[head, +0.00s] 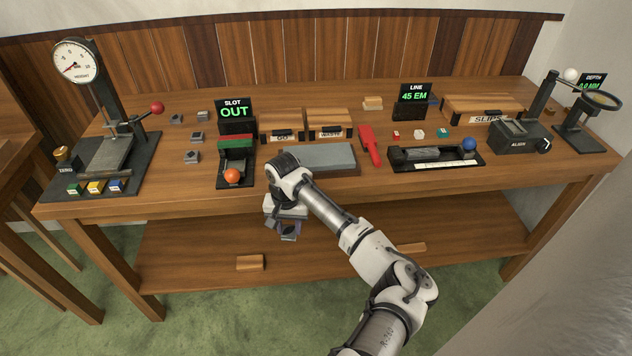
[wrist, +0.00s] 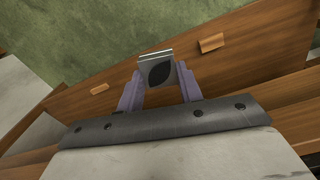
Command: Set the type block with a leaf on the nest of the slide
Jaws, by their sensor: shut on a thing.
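My gripper (head: 284,226) hangs in front of the bench's front edge, above the lower shelf. In the wrist view my gripper (wrist: 160,82) is shut on a small grey metal type block (wrist: 159,72) with a dark leaf shape on its face. In the head view the held block (head: 290,236) shows only as a small grey piece. What looks like the slide (head: 236,156), with a green and red part and an orange knob (head: 232,176), stands on the bench up and left of my gripper, under a sign reading "SLOT OUT". Its nest is too small to make out.
Several loose grey blocks (head: 192,157) lie left of the slide. A gauge stand (head: 100,150) is at the far left. A grey stone slab (head: 325,157) lies right of the slide, behind my wrist. A red-handled tool (head: 369,143) is beside it. A wooden piece (head: 250,262) lies on the lower shelf.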

